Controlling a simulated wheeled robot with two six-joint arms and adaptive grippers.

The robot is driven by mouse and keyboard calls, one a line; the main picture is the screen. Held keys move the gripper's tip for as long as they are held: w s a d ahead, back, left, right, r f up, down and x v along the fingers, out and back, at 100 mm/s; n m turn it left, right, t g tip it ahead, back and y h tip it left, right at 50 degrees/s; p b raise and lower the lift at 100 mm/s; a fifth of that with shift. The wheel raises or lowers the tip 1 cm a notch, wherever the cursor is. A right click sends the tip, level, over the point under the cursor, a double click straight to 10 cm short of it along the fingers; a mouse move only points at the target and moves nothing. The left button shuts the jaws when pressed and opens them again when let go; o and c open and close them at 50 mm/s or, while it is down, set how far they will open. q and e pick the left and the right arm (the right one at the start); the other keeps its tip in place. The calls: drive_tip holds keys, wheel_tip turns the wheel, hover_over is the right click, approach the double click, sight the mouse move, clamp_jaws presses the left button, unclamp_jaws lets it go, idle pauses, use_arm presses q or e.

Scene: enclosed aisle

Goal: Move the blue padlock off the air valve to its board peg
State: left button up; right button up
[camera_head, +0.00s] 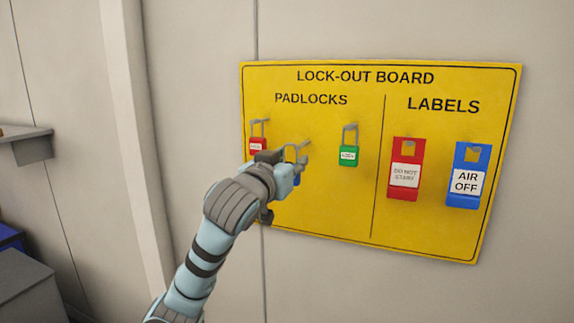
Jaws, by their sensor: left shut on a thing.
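The yellow lock-out board (320,215) hangs on the wall, with a padlocks side on the left and a labels side on the right. My left gripper (284,174) is in front of the padlocks side, shut on the blue padlock (297,180). Only a small blue part of its body and its grey shackle show; the gripper hides the rest. The shackle is at the middle peg (305,143), between the red and green padlocks. I cannot tell whether it is around the peg or just in front of it. My right gripper is out of view.
A red padlock (257,144) hangs close left of my gripper, and a green padlock (348,156) hangs to its right. A red label (403,190) and a blue "AIR OFF" label (467,197) hang farther right. A grey shelf (30,145) is at the far left.

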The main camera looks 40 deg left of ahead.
use_arm(q)
drive_tip(key=f+p+x, duration=0.1)
drive_tip(key=x, duration=0.6)
idle(0.3)
drive_tip(key=shift+s+f, duration=0.1)
drive_tip(key=shift+f, duration=0.05)
drive_tip(key=o, duration=1.3)
